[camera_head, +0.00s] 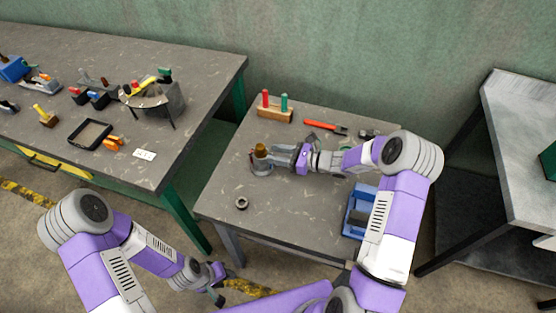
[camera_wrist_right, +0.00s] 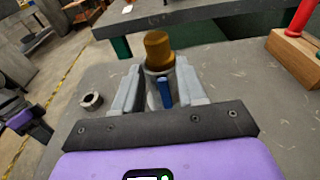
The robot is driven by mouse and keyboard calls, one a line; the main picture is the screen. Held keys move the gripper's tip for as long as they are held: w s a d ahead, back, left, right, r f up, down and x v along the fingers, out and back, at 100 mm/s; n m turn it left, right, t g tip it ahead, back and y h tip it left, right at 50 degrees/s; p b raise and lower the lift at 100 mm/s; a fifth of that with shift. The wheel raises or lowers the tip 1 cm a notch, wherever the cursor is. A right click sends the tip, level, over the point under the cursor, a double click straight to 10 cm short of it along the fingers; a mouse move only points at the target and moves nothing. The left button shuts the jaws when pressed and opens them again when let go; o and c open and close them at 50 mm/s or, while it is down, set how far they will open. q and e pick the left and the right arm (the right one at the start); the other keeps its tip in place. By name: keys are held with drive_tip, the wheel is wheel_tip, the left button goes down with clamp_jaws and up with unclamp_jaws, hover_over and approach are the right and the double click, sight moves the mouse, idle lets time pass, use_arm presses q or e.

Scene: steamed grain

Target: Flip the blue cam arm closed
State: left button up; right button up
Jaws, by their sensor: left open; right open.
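The blue cam arm (camera_wrist_right: 165,92) shows in the right wrist view as a short blue bar on the near side of a grey cylindrical fixture (camera_head: 260,167) with a brown-gold cap (camera_wrist_right: 158,48). It stands roughly upright; its pivot is hard to make out. In the head view I cannot make out the blue arm. My right gripper (camera_wrist_right: 160,88) is open, with one finger on each side of the fixture and the blue arm between them. Whether the fingers touch is unclear. My left gripper (camera_head: 218,284) is open and empty, low in front of the small table.
The small table (camera_head: 225,190) also holds a dark ring (camera_head: 241,203), a wooden block (camera_head: 274,115) with red and green pegs, a red-handled tool (camera_head: 325,127) and a blue tray (camera_head: 350,222). A cluttered workbench (camera_head: 200,75) stands at left. The table's front left is mostly clear.

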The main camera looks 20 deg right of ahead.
wheel_tip(320, 180, up, 5)
drive_tip(key=shift+f+p, duration=0.1)
drive_tip(key=shift+p, duration=0.25)
idle(0.3)
